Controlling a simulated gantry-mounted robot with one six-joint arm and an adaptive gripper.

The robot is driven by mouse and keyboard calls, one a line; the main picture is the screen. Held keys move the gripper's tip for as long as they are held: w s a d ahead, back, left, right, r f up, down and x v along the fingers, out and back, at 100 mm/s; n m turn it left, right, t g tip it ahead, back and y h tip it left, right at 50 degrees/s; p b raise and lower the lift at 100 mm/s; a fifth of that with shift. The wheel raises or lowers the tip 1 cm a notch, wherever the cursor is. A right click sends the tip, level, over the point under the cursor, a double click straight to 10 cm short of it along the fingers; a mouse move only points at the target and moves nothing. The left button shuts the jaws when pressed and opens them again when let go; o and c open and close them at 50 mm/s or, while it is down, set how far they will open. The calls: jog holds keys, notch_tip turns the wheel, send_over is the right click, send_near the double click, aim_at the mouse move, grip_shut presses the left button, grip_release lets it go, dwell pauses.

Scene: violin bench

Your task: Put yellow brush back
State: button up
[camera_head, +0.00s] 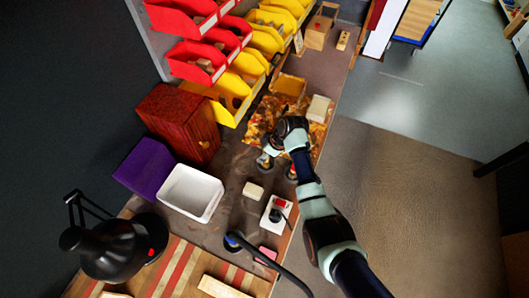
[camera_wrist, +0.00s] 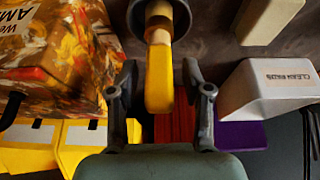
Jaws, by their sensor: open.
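The yellow brush (camera_wrist: 158,80) shows in the wrist view as a yellow handle with a pale, wood-coloured section. Its other end meets a round, dark-rimmed holder (camera_wrist: 140,14) at the top of the picture. My gripper (camera_wrist: 161,98) is open, with one finger on each side of the yellow handle and visible gaps between. In the head view my gripper (camera_head: 268,151) is low over the bench, by small dark-based items; the brush cannot be made out clearly there.
A white bin (camera_wrist: 268,92) labelled "CLEAN" stands right in the wrist view; a white tray (camera_head: 190,192) shows in the head view. A mottled orange covering (camera_head: 260,121), a red-brown wooden box (camera_head: 178,122), a purple box (camera_head: 145,168) and yellow bins (camera_head: 232,92) are nearby.

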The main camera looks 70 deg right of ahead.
jog(key=shift+r, duration=0.1)
jog(key=shift+s+r, duration=0.1)
jog(key=shift+r, duration=0.2)
jog(key=p+v, duration=0.3)
jog(key=v, duration=0.8)
jog(key=shift+s+r, duration=0.15)
jog(key=shift+r, duration=0.1)
jog(key=w+a+r+t+h, duration=0.1)
jog(key=w+a+r, duration=0.2)
jog(key=w+a, duration=0.5)
jog(key=w+a+r+t+h, duration=0.1)
jog(key=w+a+r+t, duration=0.3)
jog(key=a, duration=0.8)
jog(key=s+a+r+t+y, duration=0.1)
jog(key=a+r, duration=0.4)
jog(key=a, duration=0.7)
jog(key=s+a+r+t+y, duration=0.1)
jog(key=a+r, duration=0.5)
jog(key=a, duration=0.6)
jog(key=shift+s+r+t, duration=0.25)
jog(key=shift+r+t, duration=0.1)
jog(key=shift+t, duration=0.25)
